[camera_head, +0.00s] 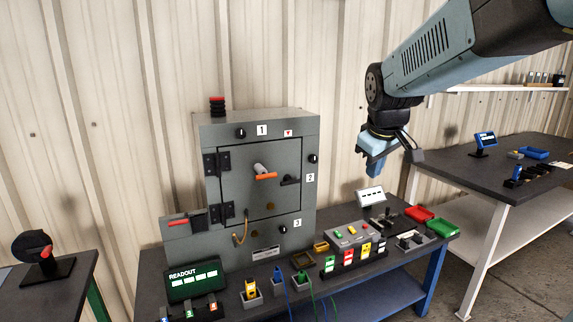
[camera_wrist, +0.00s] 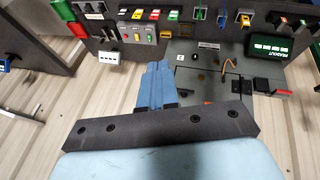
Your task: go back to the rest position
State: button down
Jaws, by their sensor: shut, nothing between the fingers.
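My gripper (camera_head: 372,168) is in the upper right of the head view. It hangs from my arm, pointing down, in the air to the right of the grey cabinet and above the bench. In the wrist view its blue fingers (camera_wrist: 156,86) are together with nothing between them. The grey cabinet (camera_head: 262,140) stands on the bench with its door closed. An orange-tipped handle (camera_head: 266,175) is on the door, and labels 1, 2 and 3 mark knobs on the frame.
The dark bench (camera_head: 400,250) carries a readout screen (camera_head: 194,283), several coloured modules, a red tray (camera_head: 418,213) and a green tray (camera_head: 442,228). Another table (camera_head: 500,165) stands at right, below a wall shelf (camera_head: 500,88). A small table (camera_head: 50,290) is at left.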

jog(key=s+d+f+m, duration=0.1)
jog(key=s+d+m, duration=0.1)
jog(key=s, duration=0.7)
jog(key=s+d+f+m, duration=0.1)
jog(key=s+m, duration=0.3)
jog(key=s, duration=0.5)
jog(key=shift+s+d+f+y, duration=0.3)
jog(key=shift+d+y, duration=0.1)
dwell(0.6)
